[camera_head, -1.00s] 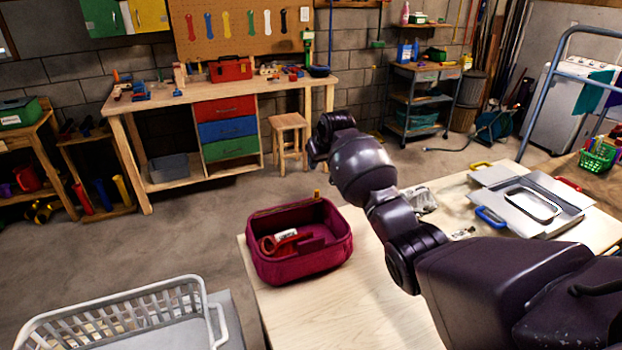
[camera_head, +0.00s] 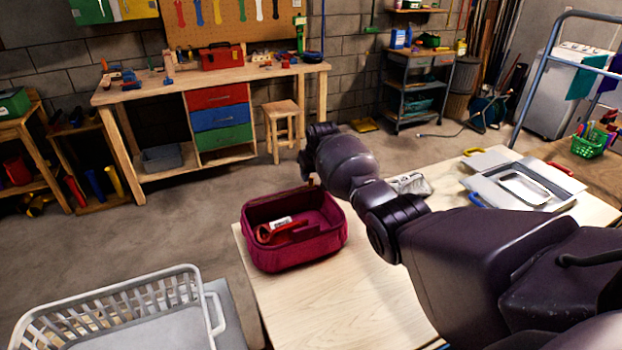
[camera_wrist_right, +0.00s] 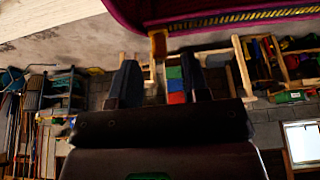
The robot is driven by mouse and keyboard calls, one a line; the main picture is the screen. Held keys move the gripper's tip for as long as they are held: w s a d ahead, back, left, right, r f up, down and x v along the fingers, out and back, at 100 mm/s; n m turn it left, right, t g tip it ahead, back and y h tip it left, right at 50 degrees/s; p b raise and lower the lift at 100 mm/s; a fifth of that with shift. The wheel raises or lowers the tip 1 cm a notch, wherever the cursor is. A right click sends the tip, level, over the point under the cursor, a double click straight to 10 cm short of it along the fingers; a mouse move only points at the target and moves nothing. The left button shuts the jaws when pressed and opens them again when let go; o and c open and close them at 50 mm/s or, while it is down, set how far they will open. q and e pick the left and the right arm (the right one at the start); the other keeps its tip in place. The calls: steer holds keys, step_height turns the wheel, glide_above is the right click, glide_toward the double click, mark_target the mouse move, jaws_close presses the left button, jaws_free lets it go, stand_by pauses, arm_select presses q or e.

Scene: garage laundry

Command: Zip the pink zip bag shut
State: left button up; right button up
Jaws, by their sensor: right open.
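The pink zip bag (camera_head: 272,252) stands open on the light wooden table, and its inside shows from above. A red item with a white part (camera_head: 275,232) lies inside it. In the right wrist view the bag (camera_wrist_right: 180,18) fills the top edge, with gold zip teeth (camera_wrist_right: 240,19) along its rim. A small orange-brown zip pull (camera_wrist_right: 158,44) sticks out from the rim. My right gripper (camera_wrist_right: 160,80) is open, with the pull ahead of and roughly between its fingers, not gripped. In the head view the right gripper (camera_head: 307,165) is over the bag's far right corner. My left gripper is out of view.
A white laundry basket (camera_head: 207,325) stands at the front left. Grey trays (camera_head: 540,200) and a crumpled cloth (camera_head: 410,184) lie on the table (camera_head: 320,310) to the right. The table in front of the bag is clear. A workbench (camera_head: 140,95) and stool (camera_head: 283,112) stand behind.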

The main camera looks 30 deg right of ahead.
mark_target(311, 177)
steer(key=shift+b+x, duration=0.55)
steer(key=shift+x, duration=1)
jaws_close()
